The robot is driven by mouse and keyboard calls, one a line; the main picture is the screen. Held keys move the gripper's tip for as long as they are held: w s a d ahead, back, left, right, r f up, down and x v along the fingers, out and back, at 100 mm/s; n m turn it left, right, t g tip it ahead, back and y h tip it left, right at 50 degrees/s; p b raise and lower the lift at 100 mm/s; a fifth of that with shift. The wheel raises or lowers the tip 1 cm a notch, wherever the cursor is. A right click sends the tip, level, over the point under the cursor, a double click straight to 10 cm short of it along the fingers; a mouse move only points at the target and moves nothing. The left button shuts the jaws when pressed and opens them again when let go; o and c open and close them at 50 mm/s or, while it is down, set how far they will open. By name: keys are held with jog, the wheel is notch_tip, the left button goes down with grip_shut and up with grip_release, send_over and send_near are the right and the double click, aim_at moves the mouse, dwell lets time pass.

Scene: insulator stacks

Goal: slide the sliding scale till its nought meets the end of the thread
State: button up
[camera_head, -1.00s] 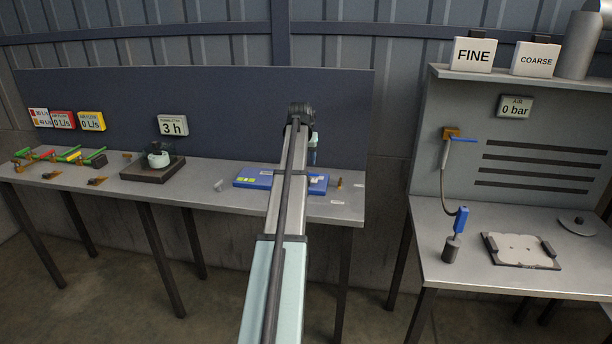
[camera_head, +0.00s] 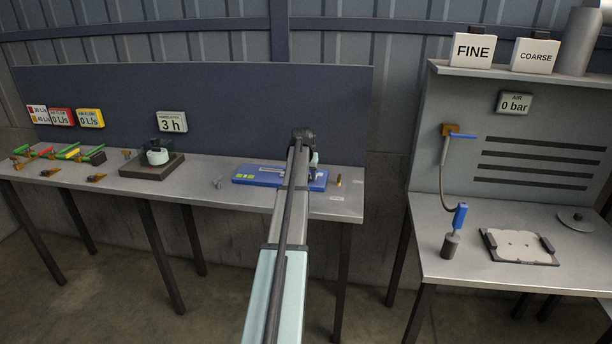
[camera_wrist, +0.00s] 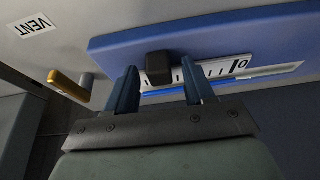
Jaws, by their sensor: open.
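The blue gauge board (camera_head: 262,176) lies on the left bench, partly hidden by my arm in the head view. In the wrist view the blue board (camera_wrist: 215,40) fills the upper part. A white sliding scale (camera_wrist: 215,70) with black tick marks and a 0 sits in its slot. A dark knob (camera_wrist: 158,67) stands at the scale's left part. My gripper (camera_wrist: 163,85) is open, with one blue finger on each side below the knob; whether they touch it I cannot tell. The thread's end cannot be made out.
A brass pin (camera_wrist: 68,84) and a grey peg stand left of the board, near a VENT label (camera_wrist: 33,26). A dark-based device (camera_head: 152,165) stands further left on the bench. The right bench (camera_head: 450,270) holds a tray and a blue-handled tool.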

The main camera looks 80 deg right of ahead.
grip_shut()
dwell(0.5)
